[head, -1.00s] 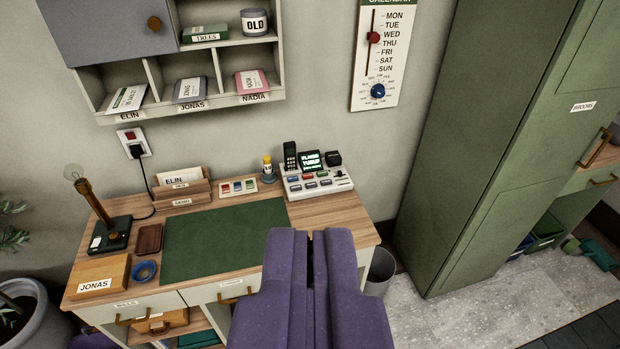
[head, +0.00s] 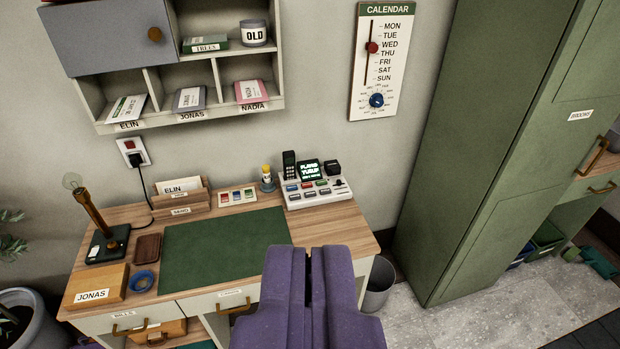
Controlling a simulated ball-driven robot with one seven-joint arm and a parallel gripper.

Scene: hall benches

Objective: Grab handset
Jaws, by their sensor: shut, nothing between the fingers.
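A dark handset (head: 289,164) stands upright at the left of a white console (head: 320,193) at the back right of the desk. The console has coloured buttons, a small lit green screen (head: 310,170) and a black knob-like block at its right. My purple gripper (head: 317,250) is in front of the desk's right part, nearer to me than the handset and apart from it. Its two fingers are together with nothing held. The gripper hides part of the desk's front edge and drawers.
A green mat (head: 222,245) lies clear on the desk (head: 345,225). A lamp (head: 98,215), a JONAS box (head: 97,287), a blue ring (head: 143,281) and a letter holder (head: 181,202) stand at the left. A small bottle (head: 267,180) is left of the handset. A green cabinet (head: 490,140) rises at right.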

